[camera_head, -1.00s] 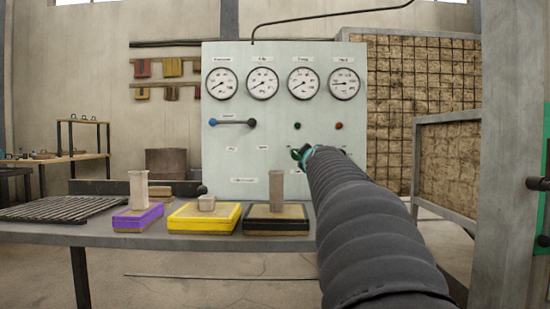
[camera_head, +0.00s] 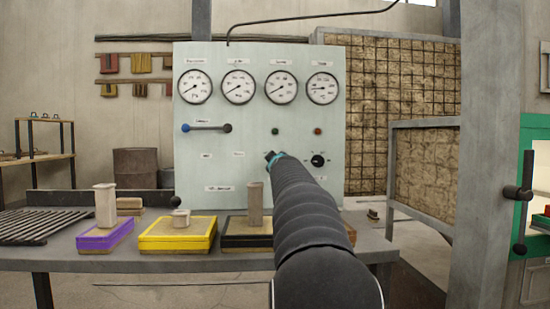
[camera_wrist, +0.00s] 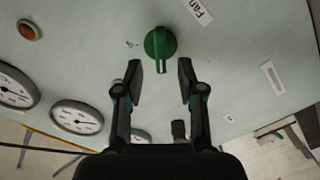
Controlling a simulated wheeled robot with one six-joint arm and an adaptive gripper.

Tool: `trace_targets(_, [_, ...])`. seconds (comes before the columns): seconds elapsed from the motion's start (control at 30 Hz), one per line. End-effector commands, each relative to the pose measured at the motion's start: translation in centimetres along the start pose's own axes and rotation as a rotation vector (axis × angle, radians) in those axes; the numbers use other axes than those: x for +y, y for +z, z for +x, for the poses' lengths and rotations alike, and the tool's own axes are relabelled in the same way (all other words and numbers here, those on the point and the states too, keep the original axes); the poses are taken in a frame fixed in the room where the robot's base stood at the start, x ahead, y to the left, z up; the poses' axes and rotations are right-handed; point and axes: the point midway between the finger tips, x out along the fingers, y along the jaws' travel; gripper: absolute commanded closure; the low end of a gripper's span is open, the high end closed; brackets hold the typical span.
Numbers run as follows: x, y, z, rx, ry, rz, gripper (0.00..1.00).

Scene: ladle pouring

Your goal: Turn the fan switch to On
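A green fan knob (camera_wrist: 160,44) with a raised grip bar sits on the pale panel in the wrist view, beside a label reading "Fan" (camera_wrist: 197,11). My gripper (camera_wrist: 159,70) is open, with one finger on each side of the knob's bar and gaps showing at both sides. The fingers appear apart from the knob. In the head view my gripper tip (camera_head: 273,158) is in front of the panel (camera_head: 205,175), below a small dark lamp (camera_head: 275,131). The green knob is hidden there behind my arm.
A black knob (camera_head: 318,160) and a red lamp (camera_head: 317,131) are right of my gripper, and a lever (camera_head: 207,127) is left. Several gauges (camera_head: 238,87) line the top. The workbench (camera_head: 185,258) below holds purple, yellow and black boxes and a grate (camera_head: 38,226).

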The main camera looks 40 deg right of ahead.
Motion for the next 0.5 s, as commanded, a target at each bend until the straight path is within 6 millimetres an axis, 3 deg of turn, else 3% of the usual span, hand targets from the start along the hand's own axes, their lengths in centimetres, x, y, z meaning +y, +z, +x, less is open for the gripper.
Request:
trace_targets(0.2, [0.0,-0.2,2.6,0.001,-0.002,0.001,0.61])
trace_targets(0.5, [-0.1,-0.1,3.5,0.002,-0.001,0.000,0.61])
